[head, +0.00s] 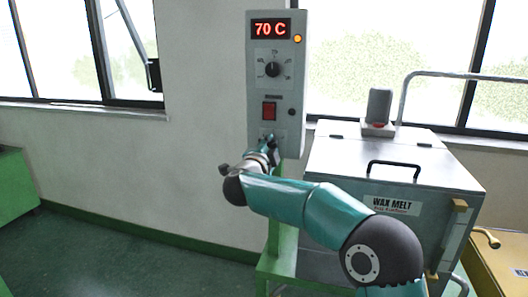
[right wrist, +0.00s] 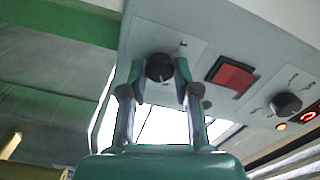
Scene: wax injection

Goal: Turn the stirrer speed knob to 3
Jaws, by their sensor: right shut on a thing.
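The grey control panel (head: 276,90) stands upright on a green post, with a red "70 C" display (head: 270,29) at its top. My right gripper (head: 268,148) is at the panel's lower end, where it hides the lower knob in the head view. In the right wrist view, this dark round knob (right wrist: 160,67) sits between the two fingers of my right gripper (right wrist: 159,74), which are shut on its sides. Its pointer and scale are too small to read. My left gripper is not in view.
A red switch (head: 269,110) and an upper dial (head: 272,69) sit above the gripped knob on the panel. The "WAX MELT" tank (head: 340,158) with a lid handle stands close to the right. Open floor (head: 130,262) lies to the left.

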